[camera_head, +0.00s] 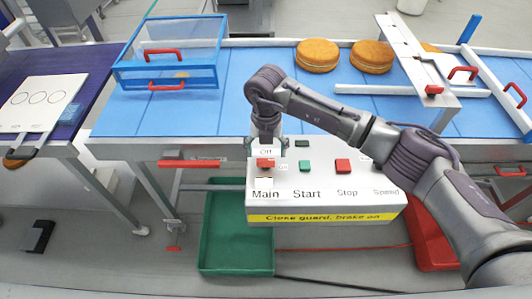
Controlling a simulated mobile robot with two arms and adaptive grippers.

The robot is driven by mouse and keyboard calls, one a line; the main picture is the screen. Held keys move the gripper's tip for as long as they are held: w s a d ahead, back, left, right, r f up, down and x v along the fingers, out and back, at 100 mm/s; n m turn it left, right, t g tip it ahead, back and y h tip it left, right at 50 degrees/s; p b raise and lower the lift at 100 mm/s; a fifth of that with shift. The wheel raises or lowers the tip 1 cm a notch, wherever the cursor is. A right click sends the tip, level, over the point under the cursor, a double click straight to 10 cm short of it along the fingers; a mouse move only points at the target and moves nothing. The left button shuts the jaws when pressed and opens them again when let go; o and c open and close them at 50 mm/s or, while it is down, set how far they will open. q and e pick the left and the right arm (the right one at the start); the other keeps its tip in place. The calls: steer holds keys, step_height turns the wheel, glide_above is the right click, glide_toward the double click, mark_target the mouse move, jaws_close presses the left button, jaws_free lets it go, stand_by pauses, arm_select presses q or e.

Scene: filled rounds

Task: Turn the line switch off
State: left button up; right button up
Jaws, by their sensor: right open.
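The white control box (325,208) stands in front of the conveyor and carries the labels Main, Start, Stop and Speed. The Main switch (264,163) is a red part above the Main label, with an Off tag just behind it. My right gripper (268,144) is open and points down right at this switch, close behind it. The arm hides part of the panel's right side, and I cannot tell whether the fingers touch the switch. The green Start button (304,166) and red Stop button (343,166) are to the right. My left gripper is not in view.
A blue conveyor (190,112) runs behind, with round filled cakes (318,55) on it. A blue-framed clear guard (170,52) with red handles stands at its left. A green crate (236,238) and a red crate (430,240) are on the floor. A white board (40,100) lies at left.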

mark_target(266, 160)
steer(key=shift+f+p, duration=0.4)
steer(key=shift+f, duration=1.6)
steer(key=c, duration=1.2)
steer(key=shift+o, duration=0.2)
steer(key=shift+f+n+b, duration=0.15)
steer(key=shift+n+b, duration=0.45)
steer(key=shift+b, duration=0.45)
steer(key=n+b, duration=1.2)
steer(key=b, duration=0.4)
steer(key=shift+r+n+b, duration=0.15)
steer(key=shift+n+b, duration=0.85)
steer(key=shift+n, duration=0.15)
steer(key=shift+r+n+b, duration=0.1)
steer(key=shift+n+b, duration=0.85)
steer(key=shift+n, duration=0.2)
steer(key=o, duration=1.2)
steer(key=shift+c, duration=0.2)
